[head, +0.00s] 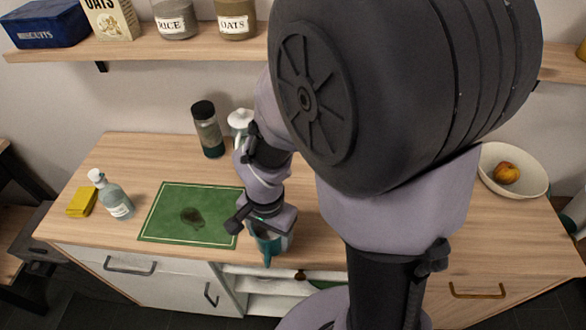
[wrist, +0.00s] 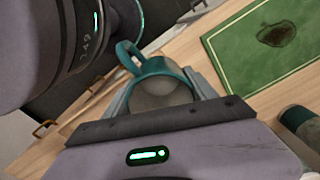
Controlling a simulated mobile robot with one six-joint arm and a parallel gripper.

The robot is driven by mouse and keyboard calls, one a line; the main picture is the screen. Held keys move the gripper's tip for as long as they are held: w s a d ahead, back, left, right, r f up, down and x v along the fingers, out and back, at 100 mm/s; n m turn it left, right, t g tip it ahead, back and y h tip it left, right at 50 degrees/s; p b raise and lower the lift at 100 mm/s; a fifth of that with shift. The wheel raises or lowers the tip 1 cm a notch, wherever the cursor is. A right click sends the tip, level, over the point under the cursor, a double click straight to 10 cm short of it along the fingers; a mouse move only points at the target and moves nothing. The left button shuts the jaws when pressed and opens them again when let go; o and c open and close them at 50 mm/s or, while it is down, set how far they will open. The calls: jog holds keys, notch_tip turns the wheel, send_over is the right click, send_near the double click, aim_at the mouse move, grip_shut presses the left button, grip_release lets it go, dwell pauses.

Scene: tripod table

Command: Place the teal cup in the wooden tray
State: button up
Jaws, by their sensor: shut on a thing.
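The teal cup (head: 267,250) is at my gripper (head: 270,224), near the front edge of the wooden counter. In the wrist view the cup (wrist: 153,67) sits between the two fingers of my gripper (wrist: 160,90), which is shut on it. Its handle points up and left there, and its grey inside shows. I cannot tell whether the cup's bottom touches the counter. I see no wooden tray in either view; my arm hides much of the counter's middle.
A green mat (head: 165,222) with a dark stain lies left of the cup. A bottle (head: 117,200), yellow sponge (head: 82,203), dark jar (head: 208,135) and white-lidded pot (head: 240,118) stand on the counter. A bowl (head: 532,172) with fruit is at right. A shelf (head: 150,47) runs above.

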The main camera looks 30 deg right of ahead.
jog(key=w+d, duration=0.1)
jog(key=d, duration=0.2)
jog(key=w+d+f+b, duration=0.1)
jog(key=w+d, duration=0.1)
jog(key=d, duration=0.1)
jog(key=w+d, duration=0.1)
jog(key=d, duration=0.3)
jog(key=shift+w+f+b, duration=0.2)
jog(key=shift+w+b, duration=0.05)
jog(key=shift+b, duration=0.1)
notch_tip(320, 180, down, 4)
jog(key=shift+r+b, duration=0.25)
jog(key=shift+b, duration=0.9)
jog(key=shift+r, duration=0.15)
jog(key=o, duration=1.6)
jog(key=shift+o, duration=0.2)
